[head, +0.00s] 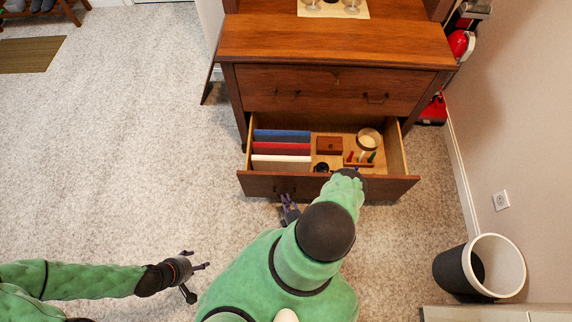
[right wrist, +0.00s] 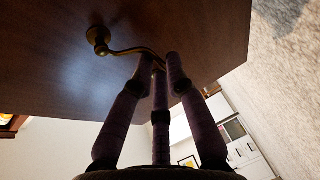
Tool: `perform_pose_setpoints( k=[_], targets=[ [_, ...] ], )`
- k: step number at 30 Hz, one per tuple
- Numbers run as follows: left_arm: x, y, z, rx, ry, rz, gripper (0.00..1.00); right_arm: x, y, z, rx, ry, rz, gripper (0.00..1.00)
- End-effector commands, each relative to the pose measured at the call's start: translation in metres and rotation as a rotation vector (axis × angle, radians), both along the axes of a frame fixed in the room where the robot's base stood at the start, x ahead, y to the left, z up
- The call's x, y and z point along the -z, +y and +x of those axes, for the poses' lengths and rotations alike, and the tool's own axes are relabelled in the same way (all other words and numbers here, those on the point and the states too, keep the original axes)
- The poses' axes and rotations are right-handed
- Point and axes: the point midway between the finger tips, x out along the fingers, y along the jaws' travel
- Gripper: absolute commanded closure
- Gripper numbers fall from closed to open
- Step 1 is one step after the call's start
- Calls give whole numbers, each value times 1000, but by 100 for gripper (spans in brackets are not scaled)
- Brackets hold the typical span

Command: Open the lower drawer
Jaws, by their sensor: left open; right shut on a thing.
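The lower drawer (head: 392,187) of the wooden hutch is pulled well out, and its contents show from above. In the right wrist view, the drawer front (right wrist: 60,80) carries a curved brass handle (right wrist: 125,51). My right gripper (right wrist: 160,66) is shut on this handle. In the head view, my right gripper (head: 288,206) is at the left part of the drawer front, and my right arm hides some of the front. My left gripper (head: 198,267) is open and empty above the carpet at the lower left, away from the hutch.
The drawer holds blue, red and white upright books (head: 281,149), a small wooden box (head: 329,145) and a round container (head: 369,138). The upper drawer (head: 330,90) is shut. A waste bin (head: 498,267) stands at the right near the wall.

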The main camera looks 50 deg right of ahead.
Motion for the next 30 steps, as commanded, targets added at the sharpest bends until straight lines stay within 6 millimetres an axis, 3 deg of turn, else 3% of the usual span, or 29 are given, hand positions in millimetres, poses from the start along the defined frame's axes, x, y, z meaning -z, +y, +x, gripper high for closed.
perform_pose_setpoints(
  k=[11, 12, 23, 30],
  targets=[
    [0, 0, 0, 0, 0, 0, 37, 1, 4, 0, -5, 1, 5, 100],
    [0, 0, 0, 0, 0, 0, 37, 1, 4, 0, -5, 1, 5, 74],
    [0, 0, 0, 0, 0, 0, 37, 0, 2, -1, -1, 1, 2, 74],
    [0, 0, 0, 0, 0, 0, 37, -4, 11, -23, 3, 4, 5, 74]
  ],
)
